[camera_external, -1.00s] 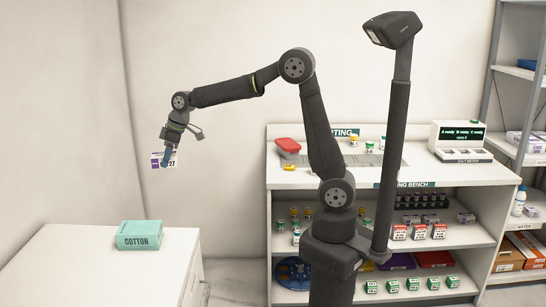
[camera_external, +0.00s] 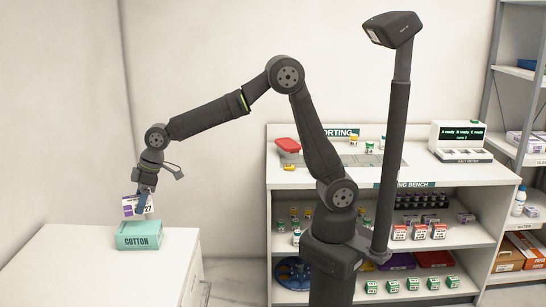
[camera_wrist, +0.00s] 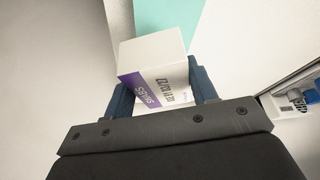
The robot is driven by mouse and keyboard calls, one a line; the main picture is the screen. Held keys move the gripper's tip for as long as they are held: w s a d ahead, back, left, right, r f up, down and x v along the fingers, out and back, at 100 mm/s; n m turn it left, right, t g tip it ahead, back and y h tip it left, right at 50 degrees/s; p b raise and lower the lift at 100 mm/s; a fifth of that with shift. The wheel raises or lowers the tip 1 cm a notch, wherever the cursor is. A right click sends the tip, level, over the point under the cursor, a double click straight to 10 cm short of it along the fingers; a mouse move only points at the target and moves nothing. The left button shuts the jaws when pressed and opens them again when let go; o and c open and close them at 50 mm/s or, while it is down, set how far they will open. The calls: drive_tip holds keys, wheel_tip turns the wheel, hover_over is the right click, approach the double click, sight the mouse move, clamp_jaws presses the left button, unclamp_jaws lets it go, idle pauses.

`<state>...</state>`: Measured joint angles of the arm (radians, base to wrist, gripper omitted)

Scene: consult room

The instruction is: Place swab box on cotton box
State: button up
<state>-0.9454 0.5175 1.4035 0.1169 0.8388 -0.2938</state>
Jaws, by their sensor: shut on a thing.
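The swab box (camera_external: 130,206) is white with a purple panel and dark print. My gripper (camera_external: 146,199) is shut on it and holds it over the teal cotton box (camera_external: 140,236). In the wrist view the swab box (camera_wrist: 158,70) sits between the two blue fingers of my gripper (camera_wrist: 160,88). The cotton box lies on the white cabinet top, its COTTON label facing the camera. It also shows as a teal patch in the wrist view (camera_wrist: 165,15). The swab box's lower edge is just above the cotton box; I cannot tell whether they touch.
The white cabinet top (camera_external: 90,265) is otherwise clear around the cotton box. A sorting bench (camera_external: 440,175) with shelves of small boxes and bottles stands to the right. A red tray (camera_external: 288,145) and a meter (camera_external: 457,137) are on its top.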

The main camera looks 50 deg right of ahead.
sight(141, 227)
drive_tip(key=shift+s+a+f, duration=0.35)
drive_tip(key=shift+a+f, duration=0.1)
drive_tip(key=shift+a, duration=0.3)
drive_tip(key=shift+f, duration=2.05)
drive_tip(key=o, duration=1)
drive_tip(key=shift+f, duration=0.15)
drive_tip(key=shift+r, duration=0.4)
drive_tip(key=v, duration=1.1)
drive_tip(key=shift+d+r, duration=0.15)
drive_tip(key=shift+r, duration=0.1)
